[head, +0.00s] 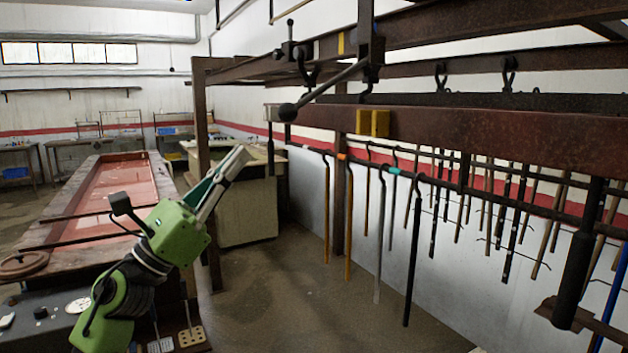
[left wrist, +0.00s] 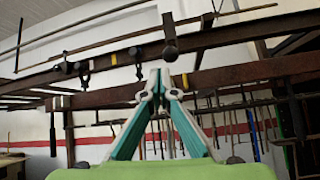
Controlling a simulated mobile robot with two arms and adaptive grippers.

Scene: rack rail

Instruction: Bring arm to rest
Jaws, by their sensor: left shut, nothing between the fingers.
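My left gripper (head: 238,160) is in the lower left of the head view, at the end of a green arm, pointing up and to the right. Its teal and grey fingers are closed together with nothing between them. In the left wrist view the fingertips (left wrist: 160,75) meet in the middle of the picture. The gripper is in the air and appears apart from the rack. The rusty rack rail (head: 480,135) runs across the right of the head view. My right gripper is not seen.
Several canes and rods (head: 414,250) hang from a bar below the rail. A long red-topped table (head: 115,190) stands at left, and a pale cabinet (head: 247,210) stands behind the gripper. A rusty post (head: 201,120) rises near the gripper. The floor (head: 300,300) in the middle is clear.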

